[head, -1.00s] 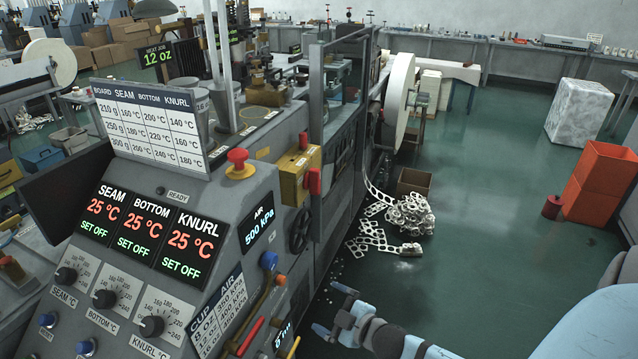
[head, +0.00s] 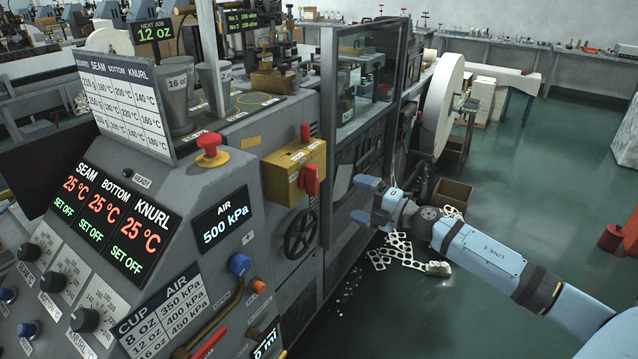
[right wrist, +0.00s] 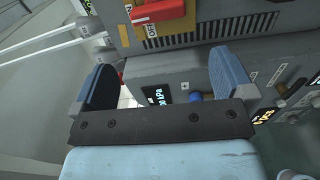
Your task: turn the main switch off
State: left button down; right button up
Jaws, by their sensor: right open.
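The main switch is a yellow box (head: 290,172) on the grey machine's side, with a red handle (head: 311,181) on its right face that looks upright in the head view. In the right wrist view the red handle (right wrist: 160,11) is at the top edge, partly cut off, beside a small OFF label. My right gripper (head: 365,200) is open and empty, to the right of the switch and apart from it. Its two blue fingers, spread wide, also show in the right wrist view (right wrist: 163,82). My left gripper is not in view.
A red mushroom button (head: 209,147) stands on the panel left of the switch. A black handwheel (head: 301,233) is below it. A glazed guard frame (head: 365,80) rises behind. Perforated paper scrap (head: 395,251) lies on the floor beyond my right gripper.

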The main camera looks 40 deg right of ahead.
aim_at(317, 182)
jog(key=x, duration=0.7)
jog(key=p+x, duration=0.1)
jog(key=x, duration=0.6)
jog(key=shift+r, duration=0.25)
jog(key=c, duration=0.6)
